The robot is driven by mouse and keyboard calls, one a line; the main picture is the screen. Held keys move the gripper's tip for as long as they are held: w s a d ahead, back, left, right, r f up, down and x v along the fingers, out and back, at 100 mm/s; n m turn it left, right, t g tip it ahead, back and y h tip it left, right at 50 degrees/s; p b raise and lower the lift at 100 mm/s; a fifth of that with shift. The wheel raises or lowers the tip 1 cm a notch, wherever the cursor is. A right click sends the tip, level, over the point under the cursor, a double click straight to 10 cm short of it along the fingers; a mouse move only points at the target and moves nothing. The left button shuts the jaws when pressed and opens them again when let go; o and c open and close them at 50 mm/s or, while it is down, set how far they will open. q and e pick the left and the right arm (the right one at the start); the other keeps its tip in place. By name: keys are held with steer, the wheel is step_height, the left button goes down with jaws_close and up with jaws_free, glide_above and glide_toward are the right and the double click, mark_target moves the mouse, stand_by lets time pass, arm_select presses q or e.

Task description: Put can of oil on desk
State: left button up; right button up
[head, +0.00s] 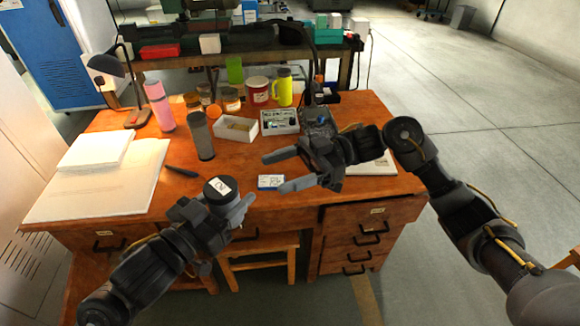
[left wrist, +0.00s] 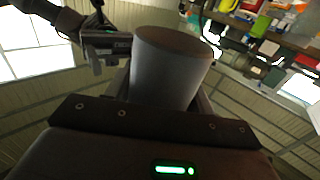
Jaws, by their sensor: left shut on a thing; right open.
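A dark grey can (head: 219,187) with a white label on its top, which looks like the can of oil, is held in my left gripper (head: 224,200). In the left wrist view the can (left wrist: 170,75) is a plain grey cylinder between the fingers. In the head view it overlaps the front edge of the wooden desk (head: 225,160); its height above the desk is hard to tell. My right gripper (head: 274,172) is open and empty over the desk's front right part, its fingers pointing left.
A blue and white small box (head: 270,182) lies near the right gripper. A dark bottle (head: 201,136), a pink bottle (head: 159,105), white trays (head: 236,129) and jars crowd the back. Papers (head: 100,185) and a lamp (head: 108,66) occupy the left. The front middle is mostly clear.

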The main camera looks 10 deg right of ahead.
mark_target(230, 188)
steer(key=x, duration=1)
steer(key=shift+s+a, duration=0.1)
steer(key=shift+a, duration=0.3)
steer(key=c, duration=0.8)
arm_select(q)
steer(key=o, duration=1.2)
arm_select(e)
steer(key=shift+c, duration=0.4)
arm_select(q)
steer(key=shift+f, duration=0.1)
